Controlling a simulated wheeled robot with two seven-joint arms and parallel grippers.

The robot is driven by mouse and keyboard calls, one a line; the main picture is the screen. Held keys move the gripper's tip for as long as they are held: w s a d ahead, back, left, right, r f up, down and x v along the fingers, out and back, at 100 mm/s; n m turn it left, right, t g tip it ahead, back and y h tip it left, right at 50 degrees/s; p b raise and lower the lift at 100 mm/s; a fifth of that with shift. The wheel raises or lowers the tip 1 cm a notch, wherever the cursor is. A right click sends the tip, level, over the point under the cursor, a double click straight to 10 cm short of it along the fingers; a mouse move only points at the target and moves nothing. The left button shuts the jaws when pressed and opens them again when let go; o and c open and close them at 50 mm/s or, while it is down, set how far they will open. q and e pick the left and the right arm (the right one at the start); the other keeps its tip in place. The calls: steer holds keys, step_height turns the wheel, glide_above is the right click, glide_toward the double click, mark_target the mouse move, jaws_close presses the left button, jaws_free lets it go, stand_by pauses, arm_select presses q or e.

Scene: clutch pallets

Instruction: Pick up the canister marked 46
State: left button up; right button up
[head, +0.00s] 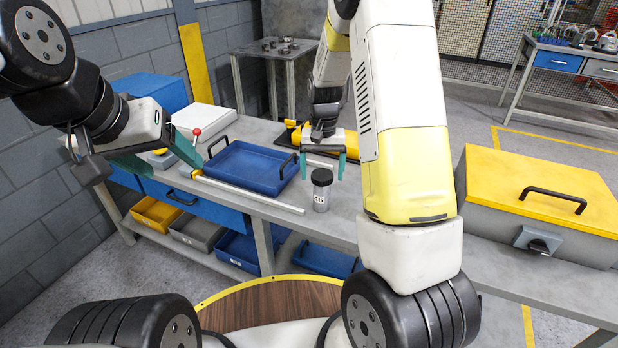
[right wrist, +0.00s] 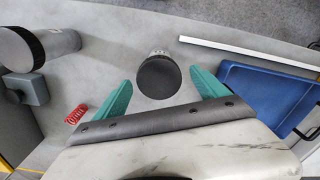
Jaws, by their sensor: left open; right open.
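A clear-grey canister (head: 320,196) with a black lid stands upright on the bench; its small label is too small to read surely. My right gripper (head: 322,170) is open, pointing down close to it. In the right wrist view the canister's lid (right wrist: 159,75) lies just beyond and between the open teal fingertips, apart from both. A second black-lidded grey canister (right wrist: 62,43) stands at the left of the right wrist view, its label not visible; my right arm seems to hide it from the head view. My left gripper (head: 175,172) is open and empty at the left, above the bench.
A blue tray (head: 250,182) with black handles lies left of the canister, with a pale rod (head: 250,194) in front. A yellow-lidded box (head: 540,190) stands right.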

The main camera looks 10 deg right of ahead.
mark_target(322, 187)
step_height(322, 187, down, 6)
jaws_close()
stand_by(0.6)
steer(key=shift+r, duration=0.1)
